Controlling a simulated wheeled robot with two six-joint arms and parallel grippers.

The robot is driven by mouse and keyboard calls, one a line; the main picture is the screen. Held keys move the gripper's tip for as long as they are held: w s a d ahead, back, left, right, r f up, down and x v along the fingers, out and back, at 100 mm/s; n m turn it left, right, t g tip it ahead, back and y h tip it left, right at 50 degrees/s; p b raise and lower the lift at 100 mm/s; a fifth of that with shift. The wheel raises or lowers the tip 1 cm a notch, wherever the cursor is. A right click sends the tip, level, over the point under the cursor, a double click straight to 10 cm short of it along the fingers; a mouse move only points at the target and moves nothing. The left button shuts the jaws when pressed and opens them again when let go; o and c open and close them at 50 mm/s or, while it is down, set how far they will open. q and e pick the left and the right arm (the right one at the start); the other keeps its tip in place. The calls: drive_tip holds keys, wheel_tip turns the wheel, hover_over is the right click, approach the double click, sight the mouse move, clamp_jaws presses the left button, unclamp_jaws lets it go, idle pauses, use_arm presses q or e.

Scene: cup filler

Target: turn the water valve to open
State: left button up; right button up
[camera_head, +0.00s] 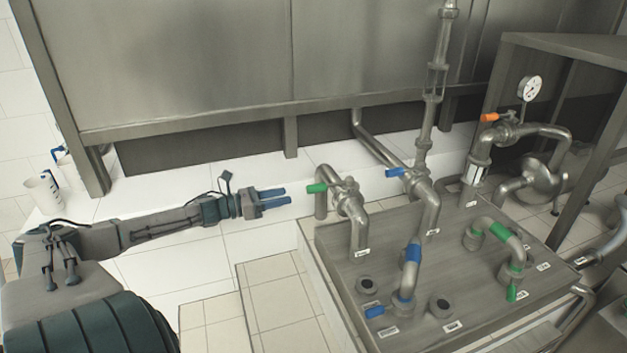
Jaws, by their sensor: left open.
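Several valves with coloured handles stand on pipes at a metal platform (340,285). A green handle (317,188) is on the left pipe, pointing left. A blue handle (396,172) is on the middle pipe, and an orange handle (489,117) is at the back right. The small labels are too small to read, so I cannot tell which valve is the water valve. My left gripper (287,196) is open and empty, its two blue fingers pointing right, just left of the green handle and apart from it. My right gripper is not in view.
A blue-banded bent pipe (410,272) and a green-banded one (500,233) rise from the platform. White measuring jugs (44,193) stand at the far left. A large metal tank (200,65) fills the back.

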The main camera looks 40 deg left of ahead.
sight(307, 190)
use_arm(q)
drive_tip(key=shift+w+d+r+b, duration=0.2)
drive_tip(key=shift+w+d+b, duration=0.15)
drive_tip(key=shift+w+d, duration=0.15)
drive_tip(key=shift+w+d+r+b, duration=0.2)
drive_tip(key=shift+w+d+b, duration=0.15)
drive_tip(key=shift+w+d, duration=0.1)
drive_tip(key=p+x, duration=0.1)
drive_tip(key=x, duration=0.6)
drive_tip(key=shift+w+a+r+p, duration=0.1)
drive_tip(key=shift+w+p, duration=0.1)
drive_tip(key=shift+p, duration=0.1)
drive_tip(key=shift+w, duration=0.45)
drive_tip(key=shift+d, duration=0.2)
clamp_jaws()
